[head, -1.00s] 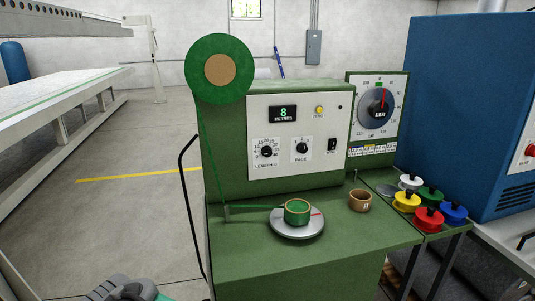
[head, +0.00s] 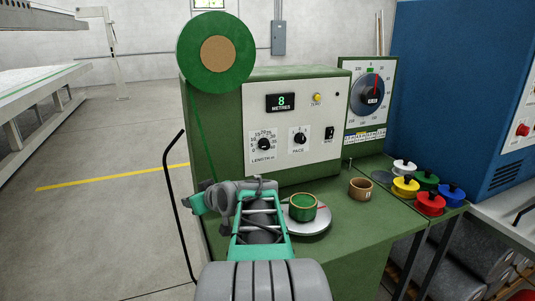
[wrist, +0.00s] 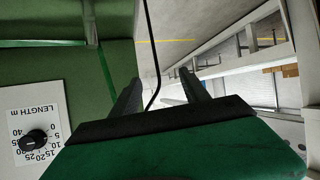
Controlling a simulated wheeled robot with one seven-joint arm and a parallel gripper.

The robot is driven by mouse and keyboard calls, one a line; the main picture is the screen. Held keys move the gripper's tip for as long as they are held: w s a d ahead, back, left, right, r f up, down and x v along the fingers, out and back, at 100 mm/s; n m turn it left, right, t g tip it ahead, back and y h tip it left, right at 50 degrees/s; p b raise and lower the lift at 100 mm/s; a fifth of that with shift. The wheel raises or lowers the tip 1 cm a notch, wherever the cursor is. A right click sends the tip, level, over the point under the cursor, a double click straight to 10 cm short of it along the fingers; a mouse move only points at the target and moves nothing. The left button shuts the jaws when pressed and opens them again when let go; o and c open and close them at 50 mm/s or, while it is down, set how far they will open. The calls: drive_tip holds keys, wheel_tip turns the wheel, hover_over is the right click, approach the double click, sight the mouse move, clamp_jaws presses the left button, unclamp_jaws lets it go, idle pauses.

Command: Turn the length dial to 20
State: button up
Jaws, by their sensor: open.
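The length dial (head: 264,144) is a small black knob on the machine's white panel, with a number scale around it. It also shows in the wrist view, upside down, at lower left (wrist: 33,140). I cannot tell for sure which number its pointer marks. Above it, the metres display (head: 281,102) shows 8. My gripper (wrist: 158,84) is open and empty, its two dark fingers apart. In the head view it (head: 200,201) is left of and below the dial, at the machine's left edge. It does not touch the dial.
The pace knob (head: 299,138) is right of the dial. A green ribbon reel (head: 240,62) sits above left, its ribbon running down. A turntable (head: 310,228) with a green roll stands on the ledge, near my arm. A black bent bar (head: 166,180) rises at the left.

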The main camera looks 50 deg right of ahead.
drive_tip(key=s+d+r+m+t+h, duration=0.1)
drive_tip(key=s+d, duration=0.1)
drive_tip(key=d, duration=0.4)
drive_tip(key=s+d+r+t+h, duration=0.1)
drive_tip(key=s+d+h, duration=0.1)
drive_tip(key=d, duration=0.4)
drive_tip(key=m+t+h, duration=0.1)
drive_tip(key=m+h, duration=0.1)
drive_tip(key=h, duration=0.1)
approach(266, 146)
drive_tip(key=w, duration=0.1)
drive_tip(key=p+x, duration=0.1)
drive_tip(key=x, duration=0.6)
drive_tip(key=shift+d, duration=0.35)
clamp_jaws()
